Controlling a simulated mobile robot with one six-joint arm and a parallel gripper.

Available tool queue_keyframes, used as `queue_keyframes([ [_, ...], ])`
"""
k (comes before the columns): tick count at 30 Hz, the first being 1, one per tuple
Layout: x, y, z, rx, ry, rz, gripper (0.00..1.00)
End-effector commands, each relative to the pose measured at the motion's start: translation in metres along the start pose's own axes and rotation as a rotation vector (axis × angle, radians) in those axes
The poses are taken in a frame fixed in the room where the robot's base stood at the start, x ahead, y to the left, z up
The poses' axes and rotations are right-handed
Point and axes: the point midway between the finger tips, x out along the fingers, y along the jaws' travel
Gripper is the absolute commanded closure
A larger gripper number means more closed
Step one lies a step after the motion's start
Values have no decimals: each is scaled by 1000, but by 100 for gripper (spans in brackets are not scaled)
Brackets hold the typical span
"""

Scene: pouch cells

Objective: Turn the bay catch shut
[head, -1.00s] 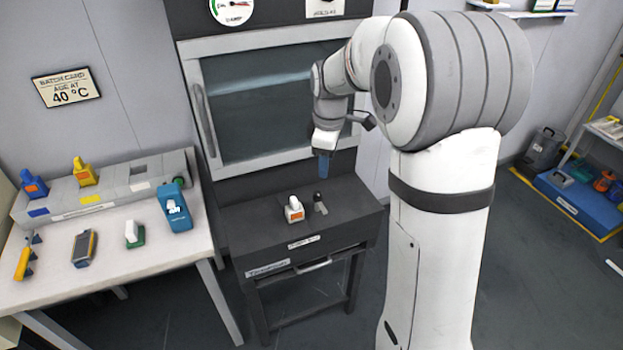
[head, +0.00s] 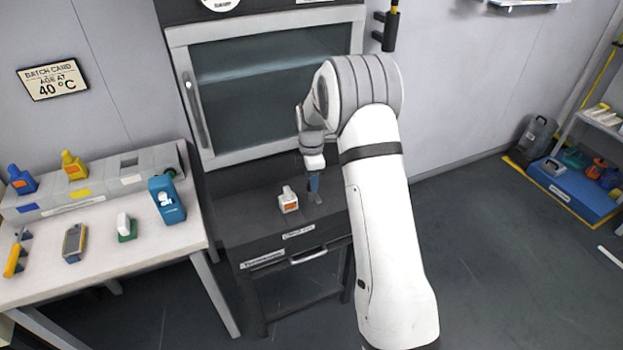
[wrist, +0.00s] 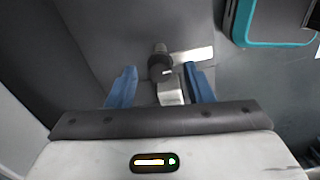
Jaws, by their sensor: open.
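The bay catch (head: 316,199) is on the dark bench top below the glass-fronted cabinet, mostly hidden by my gripper in the head view. In the wrist view the catch (wrist: 160,68) shows as a dark round knob with a pale metal lever pointing toward my gripper. A pale metal strip (wrist: 193,55) lies beside it to the upper right. My gripper (wrist: 160,85) is open, with one blue finger on each side of the lever. I cannot tell whether either finger touches it. In the head view my gripper (head: 314,186) points down, low over the bench top.
The cabinet (head: 270,85) rises behind. A white table (head: 110,245) with several tools is at the left.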

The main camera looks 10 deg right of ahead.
Motion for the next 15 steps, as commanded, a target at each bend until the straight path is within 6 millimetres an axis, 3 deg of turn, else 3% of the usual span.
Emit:
queue_keyframes([
  [11, 9, 0, 1, 2, 0, 0, 53],
  [15, 9, 0, 1, 2, 0, 0, 64],
])
